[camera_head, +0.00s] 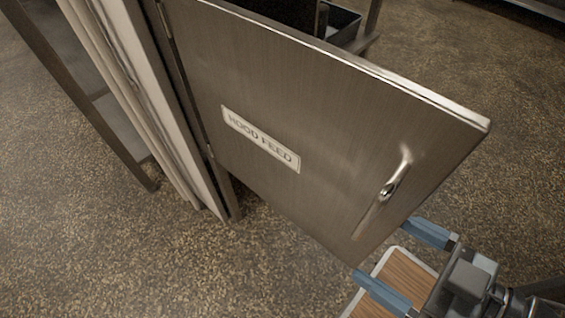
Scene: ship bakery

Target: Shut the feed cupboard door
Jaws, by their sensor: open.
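The feed cupboard door (310,120) is a brown metal panel with a white "HOOD FEED" label (261,139). It stands swung open from its hinges at the left, beside the pale cupboard frame (140,90). A shiny metal handle (394,182) sits near its free edge at the right. My gripper (393,255) is at the lower right, with two blue fingers spread apart and nothing seen between them. The fingertips are close to the door's lower right edge, below the handle. I cannot tell whether they touch the door. The cupboard's inside is mostly hidden behind the door.
A wood-topped board with a pale rim (408,271) lies under my gripper at the bottom right. A dark bin (342,22) on a stand shows behind the door's top edge. A dark metal rack (85,90) stands at the left. The speckled floor (170,270) is clear at lower left.

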